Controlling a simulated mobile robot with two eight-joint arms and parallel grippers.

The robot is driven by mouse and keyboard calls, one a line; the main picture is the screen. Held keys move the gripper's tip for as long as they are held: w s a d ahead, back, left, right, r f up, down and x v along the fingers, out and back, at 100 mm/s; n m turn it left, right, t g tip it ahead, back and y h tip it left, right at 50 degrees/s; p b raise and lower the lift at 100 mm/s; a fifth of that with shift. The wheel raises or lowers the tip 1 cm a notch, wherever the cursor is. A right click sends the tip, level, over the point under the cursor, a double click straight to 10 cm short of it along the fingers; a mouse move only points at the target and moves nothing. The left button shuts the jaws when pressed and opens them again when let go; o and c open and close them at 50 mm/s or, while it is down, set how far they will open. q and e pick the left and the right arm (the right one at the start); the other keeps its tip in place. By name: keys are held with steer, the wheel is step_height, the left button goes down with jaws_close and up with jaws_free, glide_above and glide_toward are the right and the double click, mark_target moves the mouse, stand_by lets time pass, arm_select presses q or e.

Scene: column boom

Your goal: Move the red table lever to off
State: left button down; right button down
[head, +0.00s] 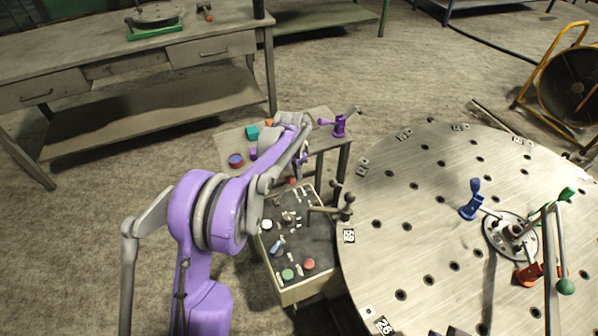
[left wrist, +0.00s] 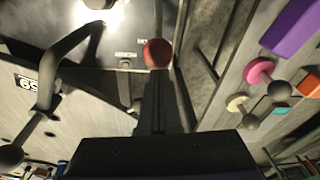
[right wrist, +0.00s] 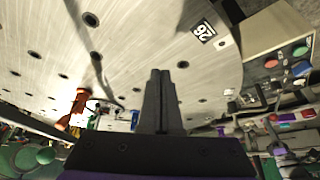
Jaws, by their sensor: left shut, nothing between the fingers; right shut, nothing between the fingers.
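The red lever knob (left wrist: 158,53) shows in the left wrist view just beyond my left fingertips, beside a label reading ON on the control box. In the head view the red knob (head: 291,181) is at the far end of the control box (head: 290,292), just below my left gripper (head: 301,158). My left gripper (left wrist: 155,76) is shut with nothing in it; I cannot tell whether its tips touch the knob. The lever's shaft is hidden. My right gripper (right wrist: 161,74) is shut and empty, with the round metal table beyond it.
A small table (head: 228,142) with coloured parts stands behind. The large round table (head: 440,190) with clamps is at right.

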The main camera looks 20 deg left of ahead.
arm_select(q)
steer(key=shift+s+a+r, duration=0.25)
steer(key=shift+s+a, duration=0.05)
arm_select(e)
steer(key=shift+f, duration=0.1)
